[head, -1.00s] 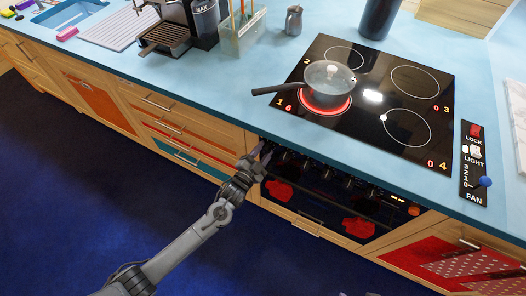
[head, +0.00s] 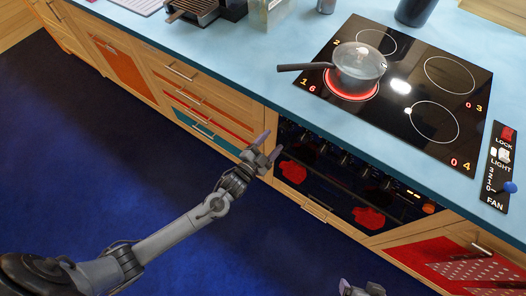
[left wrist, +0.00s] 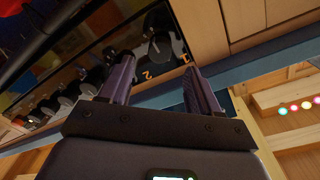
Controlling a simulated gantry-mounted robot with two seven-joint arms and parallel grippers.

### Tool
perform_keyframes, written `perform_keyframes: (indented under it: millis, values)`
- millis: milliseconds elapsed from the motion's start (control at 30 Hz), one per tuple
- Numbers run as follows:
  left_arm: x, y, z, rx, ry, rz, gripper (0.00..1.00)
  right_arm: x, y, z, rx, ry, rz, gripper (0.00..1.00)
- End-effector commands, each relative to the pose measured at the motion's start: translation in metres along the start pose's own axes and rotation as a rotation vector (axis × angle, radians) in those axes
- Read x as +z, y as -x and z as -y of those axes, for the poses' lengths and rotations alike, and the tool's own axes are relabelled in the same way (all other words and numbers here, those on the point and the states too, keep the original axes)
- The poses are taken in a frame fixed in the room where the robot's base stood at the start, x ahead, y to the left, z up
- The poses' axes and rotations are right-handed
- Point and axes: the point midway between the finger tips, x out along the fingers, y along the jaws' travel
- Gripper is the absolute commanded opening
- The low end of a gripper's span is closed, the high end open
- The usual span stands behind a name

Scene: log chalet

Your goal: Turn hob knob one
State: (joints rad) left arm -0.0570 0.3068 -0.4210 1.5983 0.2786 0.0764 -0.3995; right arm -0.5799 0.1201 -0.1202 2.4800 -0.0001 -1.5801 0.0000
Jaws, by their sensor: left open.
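Hob knob one (left wrist: 160,44) is a dark round knob on the black oven front in the left wrist view, near the printed "1"; I cannot read its exact setting. My left gripper (head: 268,147) is open and empty at the left end of the knob panel, apart from the knobs. Its two fingers (left wrist: 160,82) show in the left wrist view with the knob beyond them. On the hob (head: 440,145), the display reads "1 6" and the front-left ring (head: 351,96) glows red under a lidded pan (head: 359,65). My right gripper (head: 361,288) barely shows at the bottom edge.
More knobs (head: 342,158) run rightward along the oven front. Below them are red mitt shapes (head: 369,218) and a handle (head: 314,212). The pan handle (head: 303,67) points left over the worktop (head: 240,60). The blue floor (head: 110,150) is clear.

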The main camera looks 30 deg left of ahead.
Motion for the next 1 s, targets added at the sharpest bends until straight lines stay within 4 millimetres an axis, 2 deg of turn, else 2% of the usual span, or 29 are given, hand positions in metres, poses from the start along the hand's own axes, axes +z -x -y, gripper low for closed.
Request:
perform_keyframes:
  millis: [100, 300, 867, 1000]
  values:
    - [0.002, 0.020, -0.001, 0.002, -0.001, 0.001, 0.62, 0.001, -0.004, 0.000, 0.000, 0.000, 0.000, 0.87]
    - [0.001, 0.039, 0.000, 0.000, -0.002, 0.001, 0.62, 0.002, -0.006, 0.000, 0.000, 0.000, 0.000, 0.87]
    - [0.000, 0.045, 0.000, 0.001, -0.001, 0.001, 0.62, 0.002, -0.006, 0.000, 0.000, 0.000, 0.000, 0.87]
    - [0.001, 0.056, -0.006, 0.017, 0.010, 0.024, 0.62, -0.001, 0.003, 0.000, 0.000, 0.000, 0.001, 0.87]
